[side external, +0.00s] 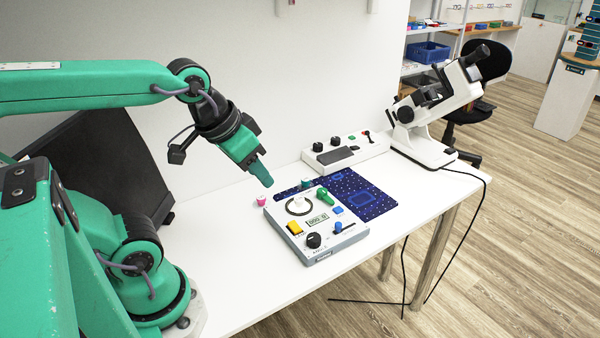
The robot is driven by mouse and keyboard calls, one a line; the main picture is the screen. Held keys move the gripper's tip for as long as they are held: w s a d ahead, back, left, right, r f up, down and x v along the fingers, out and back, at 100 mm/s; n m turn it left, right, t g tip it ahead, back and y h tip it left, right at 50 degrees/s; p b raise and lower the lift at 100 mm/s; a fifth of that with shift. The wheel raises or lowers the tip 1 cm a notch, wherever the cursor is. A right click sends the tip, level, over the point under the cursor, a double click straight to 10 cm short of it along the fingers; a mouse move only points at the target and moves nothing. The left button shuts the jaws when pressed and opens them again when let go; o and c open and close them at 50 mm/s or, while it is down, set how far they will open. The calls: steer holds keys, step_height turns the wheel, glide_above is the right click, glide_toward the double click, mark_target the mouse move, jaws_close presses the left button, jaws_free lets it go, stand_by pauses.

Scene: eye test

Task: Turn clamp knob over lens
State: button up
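A grey-white control box (330,246) sits on the white table. On its top are a white round part (298,205) inside a dark ring, a green handle-like knob (325,196), a black knob (313,240), a yellow switch (295,228), a blue button (338,210), a blue lever (340,228) and a small display (317,220). I cannot tell which part is the clamp knob, and no lens is clearly recognisable. My gripper (266,181) points down to the right, above and behind the box's left side, apparently touching nothing. Its fingers overlap from this side, hiding any gap.
A dark blue patterned mat (372,199) lies behind the box. A small pink piece (261,200) and a small green piece (307,183) are near it. A white control unit (362,153) and a microscope (432,110) stand behind right. The table's front left (235,270) is clear.

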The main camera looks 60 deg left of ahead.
steer(key=w+a+n+g, duration=0.2)
steer(key=w+n, duration=0.3)
steer(key=w, duration=0.3)
steer(key=n+g, duration=0.3)
steer(key=n, duration=0.7)
glide_toward(322, 190)
steer(key=shift+f, duration=0.15)
steer(key=shift+w+a+f, duration=0.1)
steer(key=shift+w+f, duration=0.05)
steer(key=shift+f, duration=0.15)
steer(key=shift+f, duration=0.15)
steer(key=shift+f, duration=3.75)
steer(key=c, duration=0.7)
